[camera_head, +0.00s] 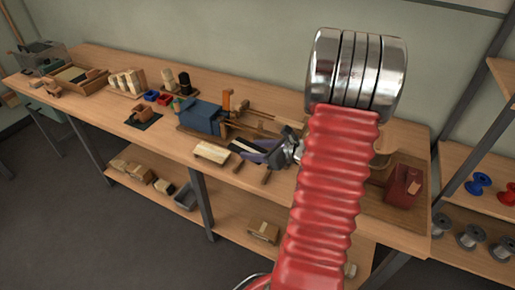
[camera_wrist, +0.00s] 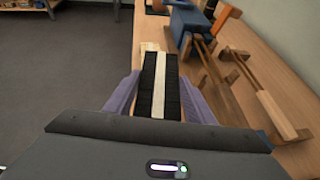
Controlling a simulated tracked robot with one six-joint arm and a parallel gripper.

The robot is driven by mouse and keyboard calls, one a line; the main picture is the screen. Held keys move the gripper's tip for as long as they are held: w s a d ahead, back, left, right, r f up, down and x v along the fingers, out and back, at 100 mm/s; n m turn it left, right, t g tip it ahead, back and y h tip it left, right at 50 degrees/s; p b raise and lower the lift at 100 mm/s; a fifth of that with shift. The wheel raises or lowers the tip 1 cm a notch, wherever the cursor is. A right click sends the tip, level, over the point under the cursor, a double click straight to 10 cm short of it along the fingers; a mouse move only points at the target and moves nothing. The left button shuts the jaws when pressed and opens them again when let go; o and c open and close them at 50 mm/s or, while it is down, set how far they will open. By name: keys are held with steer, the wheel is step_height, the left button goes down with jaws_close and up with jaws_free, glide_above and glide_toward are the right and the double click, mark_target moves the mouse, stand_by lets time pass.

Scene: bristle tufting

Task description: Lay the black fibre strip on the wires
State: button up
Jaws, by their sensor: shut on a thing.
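My gripper (camera_head: 256,151) has purple fingers and is over the front edge of the bench. It is shut on a black fibre strip (camera_head: 239,147) with a pale band along its middle. In the wrist view the strip (camera_wrist: 172,88) lies lengthwise between the two fingers (camera_wrist: 160,84), its far end beyond the fingertips. A fixture with a blue block (camera_head: 202,117) and long wooden rods (camera_head: 250,128) stands beyond the gripper. In the wrist view the blue block (camera_wrist: 188,24) and rods (camera_wrist: 262,90) are to the right of the strip. I cannot make out the wires.
A cream block (camera_head: 211,153) lies at the bench's front edge, left of my gripper. Small red and blue bins (camera_head: 152,96), a wooden tray (camera_head: 72,76) and dark bottles (camera_head: 184,83) stand farther left. A dark red box (camera_head: 403,186) is at the right. My red arm hides part of the bench.

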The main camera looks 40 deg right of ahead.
steer(key=w+d+r+n+y, duration=0.1)
steer(key=w+d+r, duration=0.1)
steer(key=w+d, duration=0.3)
steer(key=w+d+r+y, duration=0.1)
steer(key=w+d+r, duration=0.2)
steer(key=w, duration=0.7)
steer(key=d, duration=0.2)
steer(key=shift+w+d+n, duration=0.35)
steer(key=shift+d+n, duration=0.05)
steer(key=shift+f, duration=0.1)
steer(key=shift+f, duration=1.8)
steer(key=shift+f, duration=0.15)
steer(key=shift+f, duration=1.05)
steer(key=shift+f, duration=1)
